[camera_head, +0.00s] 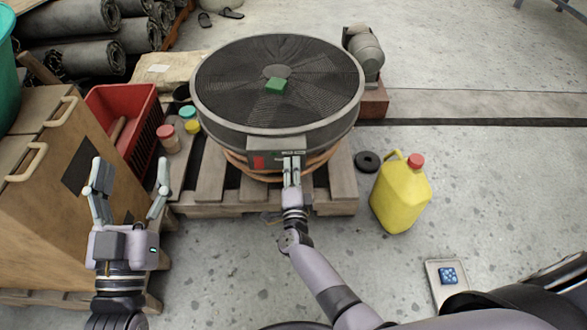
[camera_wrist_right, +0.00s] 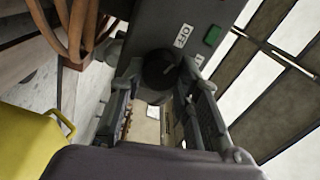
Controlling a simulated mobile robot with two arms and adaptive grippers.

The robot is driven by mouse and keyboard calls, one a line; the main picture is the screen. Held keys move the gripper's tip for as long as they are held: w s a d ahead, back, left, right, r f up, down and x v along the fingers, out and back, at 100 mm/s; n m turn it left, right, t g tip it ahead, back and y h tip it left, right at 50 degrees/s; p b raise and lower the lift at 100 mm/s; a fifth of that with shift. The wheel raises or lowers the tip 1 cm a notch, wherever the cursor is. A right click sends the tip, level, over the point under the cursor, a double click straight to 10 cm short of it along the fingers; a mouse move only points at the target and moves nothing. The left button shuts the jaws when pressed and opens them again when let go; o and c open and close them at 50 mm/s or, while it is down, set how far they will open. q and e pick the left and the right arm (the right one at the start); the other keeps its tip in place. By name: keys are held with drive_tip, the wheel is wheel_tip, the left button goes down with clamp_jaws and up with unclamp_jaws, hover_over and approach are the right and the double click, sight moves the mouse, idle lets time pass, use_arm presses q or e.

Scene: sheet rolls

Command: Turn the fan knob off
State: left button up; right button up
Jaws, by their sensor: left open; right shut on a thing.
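A large round fan (camera_head: 315,75) with a dark grille lies flat on a wooden pallet. A grey control box (camera_head: 262,148) on its front rim carries a red patch. The dark round fan knob (camera_wrist_right: 160,67) shows in the right wrist view, beside a white OFF label (camera_wrist_right: 183,36) and a green square (camera_wrist_right: 213,35). My right gripper (camera_head: 291,164) is at the box front, its fingers on both sides of the knob and shut on it. Its fingers hide the knob in the head view. The knob's pointing direction cannot be told. My left gripper (camera_head: 130,180) is open and empty.
A green block (camera_head: 276,86) lies on the grille. A yellow jug (camera_head: 401,195) stands right of the pallet (camera_head: 205,198). A red crate (camera_head: 120,110), several jars and a wooden cabinet (camera_head: 40,190) stand left. The floor at right is mostly clear.

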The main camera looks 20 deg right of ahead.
idle(0.3)
drive_tip(key=o, duration=1.2)
drive_tip(key=shift+c, duration=0.2)
drive_tip(key=v, duration=0.7)
drive_tip(key=shift+s, duration=0.25)
drive_tip(key=shift+a, duration=0.1)
